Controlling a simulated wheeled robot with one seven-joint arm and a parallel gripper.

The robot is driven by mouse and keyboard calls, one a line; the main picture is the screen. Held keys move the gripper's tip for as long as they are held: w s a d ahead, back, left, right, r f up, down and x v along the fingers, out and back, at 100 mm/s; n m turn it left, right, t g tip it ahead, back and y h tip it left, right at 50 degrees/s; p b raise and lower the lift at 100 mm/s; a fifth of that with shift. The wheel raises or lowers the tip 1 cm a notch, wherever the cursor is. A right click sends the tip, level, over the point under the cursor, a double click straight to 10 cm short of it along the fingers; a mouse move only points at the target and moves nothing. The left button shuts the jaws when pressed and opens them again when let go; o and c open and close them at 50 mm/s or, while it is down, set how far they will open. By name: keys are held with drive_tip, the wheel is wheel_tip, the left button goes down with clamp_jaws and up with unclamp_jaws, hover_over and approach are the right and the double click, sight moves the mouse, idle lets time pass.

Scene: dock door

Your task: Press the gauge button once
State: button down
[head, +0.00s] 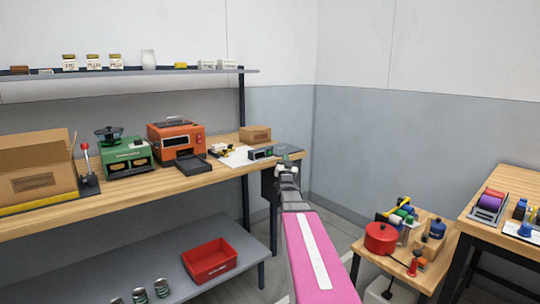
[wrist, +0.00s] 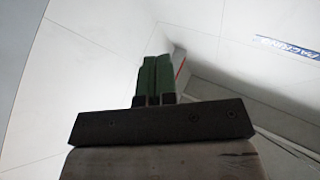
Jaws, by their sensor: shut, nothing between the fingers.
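A small dark box with a lit greenish display (head: 261,153), which may be the gauge, sits near the right end of the long wooden bench. I cannot make out a button on it. My gripper (head: 289,162) is at the far end of my pink arm, beside the bench's right end and to the right of that box. Its details are small there. In the wrist view, its two green fingers (wrist: 154,78) stand side by side, shut with nothing between them.
An orange machine (head: 176,140), a green machine (head: 124,156) and a cardboard box (head: 38,172) stand along the bench (head: 130,193). A small carton (head: 255,133) is behind the dark box. A red pot (head: 381,238) stands on a low table at right.

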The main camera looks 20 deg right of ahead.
approach(271, 149)
drive_tip(key=shift+w+d+r, duration=1.35)
drive_tip(key=shift+w+r, duration=0.2)
drive_tip(key=shift+r, duration=0.1)
drive_tip(key=shift+w, duration=0.15)
idle(0.8)
drive_tip(key=shift+w+a, duration=0.15)
drive_tip(key=shift+w, duration=0.1)
drive_tip(key=shift+w+a+y, duration=0.25)
drive_tip(key=shift+w+y, duration=0.05)
drive_tip(key=shift+w, duration=0.5)
idle(1.2)
drive_tip(key=shift+s+f, duration=0.15)
drive_tip(key=shift+s, duration=0.05)
drive_tip(key=shift+s+d+f, duration=0.25)
drive_tip(key=shift+s, duration=0.3)
drive_tip(key=shift+s+r, duration=0.15)
